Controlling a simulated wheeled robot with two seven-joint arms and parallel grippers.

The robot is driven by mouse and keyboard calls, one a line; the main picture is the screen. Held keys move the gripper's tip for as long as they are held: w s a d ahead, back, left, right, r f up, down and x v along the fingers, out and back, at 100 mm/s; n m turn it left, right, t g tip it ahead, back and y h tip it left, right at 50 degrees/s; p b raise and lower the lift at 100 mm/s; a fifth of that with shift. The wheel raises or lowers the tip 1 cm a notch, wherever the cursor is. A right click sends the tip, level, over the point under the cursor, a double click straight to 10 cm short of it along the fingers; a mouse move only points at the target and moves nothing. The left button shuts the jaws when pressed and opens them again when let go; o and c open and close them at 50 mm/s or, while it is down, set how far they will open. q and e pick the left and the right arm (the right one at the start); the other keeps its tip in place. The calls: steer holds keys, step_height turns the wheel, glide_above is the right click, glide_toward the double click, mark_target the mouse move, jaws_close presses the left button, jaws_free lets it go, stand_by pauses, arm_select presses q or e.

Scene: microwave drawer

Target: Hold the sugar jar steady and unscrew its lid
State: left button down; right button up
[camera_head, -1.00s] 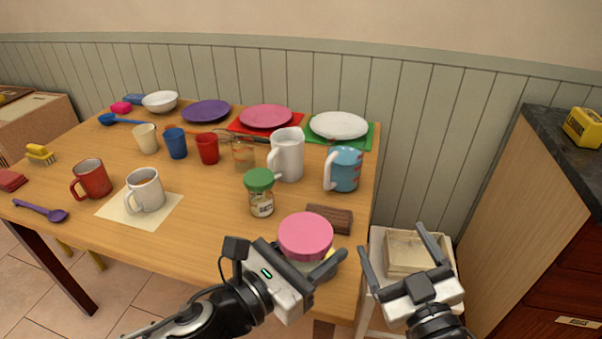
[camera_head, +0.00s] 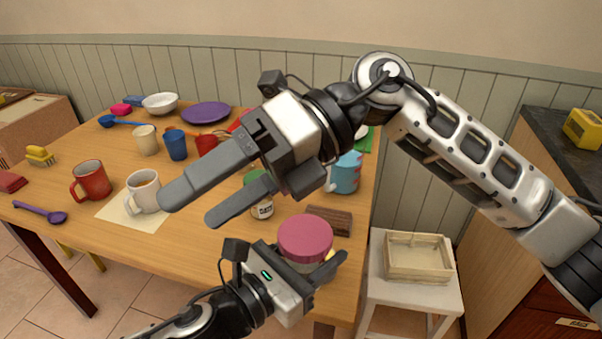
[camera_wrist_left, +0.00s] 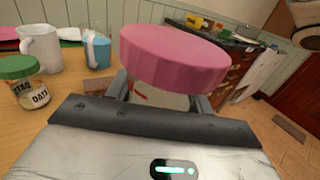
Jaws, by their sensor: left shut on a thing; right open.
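The sugar jar is the one with a wide pink lid (camera_head: 305,238); its label is not readable. My left gripper (camera_head: 320,268) is shut around its clear body, below the lid, near the table's front right corner. In the left wrist view the pink lid (camera_wrist_left: 174,60) sits on top of the jar, between and above the fingers. My right gripper (camera_head: 197,205) is open and empty. Its arm reaches in from the right, and its fingers point left, above the table and up-left of the jar, apart from the lid.
A green-lidded oats jar (camera_wrist_left: 20,82) stands close by, partly behind my right gripper in the head view. A brown block (camera_head: 330,220) lies behind the sugar jar. Mugs, cups and plates fill the table (camera_head: 200,240). A wooden tray (camera_head: 418,262) rests on a white stool at right.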

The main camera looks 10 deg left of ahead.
step_height(320, 180, down, 3)
steer(key=w+d+t+h, duration=0.1)
steer(key=w+t+h, duration=0.1)
steer(key=t+h, duration=0.25)
steer(key=m+t+h, duration=0.1)
steer(key=t+h, duration=0.3)
steer(key=h, duration=0.2)
glide_above(299, 236)
steer(key=shift+w+d, duration=0.1)
steer(key=shift+w, duration=0.15)
step_height(299, 236, down, 8)
steer(key=shift+r, duration=0.15)
steer(key=c, duration=1.1)
steer(key=n, duration=0.6)
steer(key=shift+s, duration=0.3)
steer(key=shift+r, duration=0.15)
